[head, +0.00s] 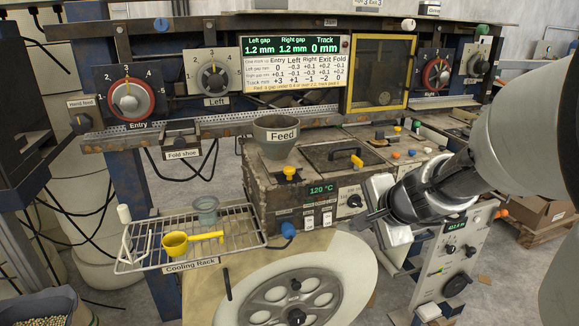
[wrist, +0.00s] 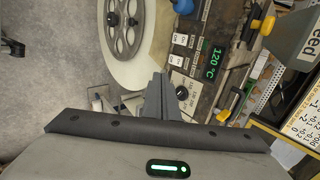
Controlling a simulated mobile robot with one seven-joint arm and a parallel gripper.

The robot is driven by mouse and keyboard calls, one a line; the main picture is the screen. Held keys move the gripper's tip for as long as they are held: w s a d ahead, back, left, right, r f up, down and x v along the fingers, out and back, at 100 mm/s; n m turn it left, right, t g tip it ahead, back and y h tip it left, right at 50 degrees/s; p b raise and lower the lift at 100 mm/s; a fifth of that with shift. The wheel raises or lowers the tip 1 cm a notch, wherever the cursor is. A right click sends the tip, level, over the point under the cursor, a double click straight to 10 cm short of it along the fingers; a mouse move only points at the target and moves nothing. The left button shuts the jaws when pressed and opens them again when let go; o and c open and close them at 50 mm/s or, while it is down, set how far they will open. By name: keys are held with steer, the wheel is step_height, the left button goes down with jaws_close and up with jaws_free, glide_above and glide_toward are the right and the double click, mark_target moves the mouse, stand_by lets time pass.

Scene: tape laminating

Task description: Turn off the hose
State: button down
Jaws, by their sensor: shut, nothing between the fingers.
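No part is legibly labelled as the hose in these views. My gripper (head: 368,220) is at the front right of the hot unit (head: 325,205), which shows 120 °C. Its fingers look closed together and empty in the wrist view (wrist: 158,76). A black dial (head: 354,201) on the unit's front is close to my gripper. The dial (wrist: 181,93) shows beside the fingers in the wrist view, with small print that I cannot read. Whether the fingers touch the panel is unclear.
A large white reel (head: 300,290) stands below the unit. A wire cooling rack (head: 190,238) holds a yellow scoop (head: 176,243) and a grey cup (head: 206,208). The feed hopper (head: 277,137) is above. A dial cabinet (head: 455,255) stands at right.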

stand_by(0.3)
steer(key=b, duration=0.4)
glide_toward(329, 223)
step_height(329, 223, down, 4)
steer(key=w+p, duration=0.1)
steer(key=w+a, duration=0.1)
steer(key=w, duration=0.1)
steer(key=shift+w+f+p, duration=0.25)
steer(key=shift+w+p, duration=0.05)
steer(key=shift+p, duration=0.05)
steer(key=shift+f, duration=0.1)
steer(key=shift+w+f+b, duration=0.1)
steer(key=shift+w+b, duration=0.05)
steer(key=shift+b, duration=0.25)
steer(key=shift+r, duration=0.25)
